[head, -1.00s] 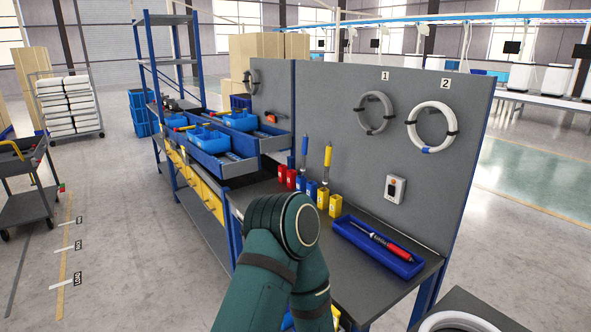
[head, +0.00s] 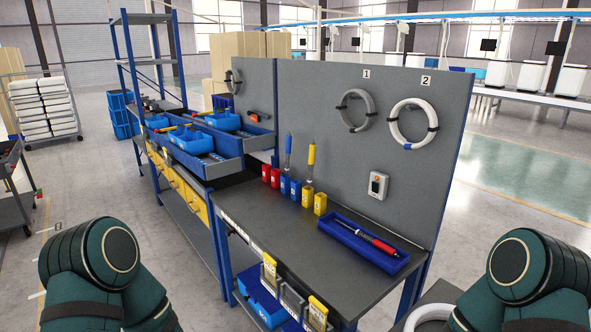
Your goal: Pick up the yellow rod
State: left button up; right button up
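The yellow rod (head: 311,156) stands upright on the workbench, its yellow upper part above a thin metallic shaft. Its lower end is in one of the small yellow holders (head: 308,195). A similar blue rod (head: 288,146) stands upright to its left, in one of the small blue holders (head: 285,184). Only dark green links of my two arms show, at the lower left and lower right. Both of my grippers are out of view, so I cannot see whether they are open or shut.
A blue tray (head: 340,231) holding a red-handled tool (head: 383,246) lies right of the holders. Small red holders (head: 266,173) stand to their left. A grey panel (head: 322,118) with hanging rings rises behind. The bench's front surface (head: 262,226) is clear.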

aim_at(312, 154)
jog(key=i+j, duration=0.25)
jog(key=i+j+z, duration=0.15)
jog(key=j, duration=0.3)
jog(key=i+j, duration=0.25)
jog(key=i+j+z, duration=0.1)
jog(key=j, duration=0.35)
jog(key=i+j, duration=0.3)
jog(key=i+j+z, duration=0.15)
jog(key=j, duration=0.35)
jog(key=i+j, duration=0.2)
jog(key=j, duration=0.2)
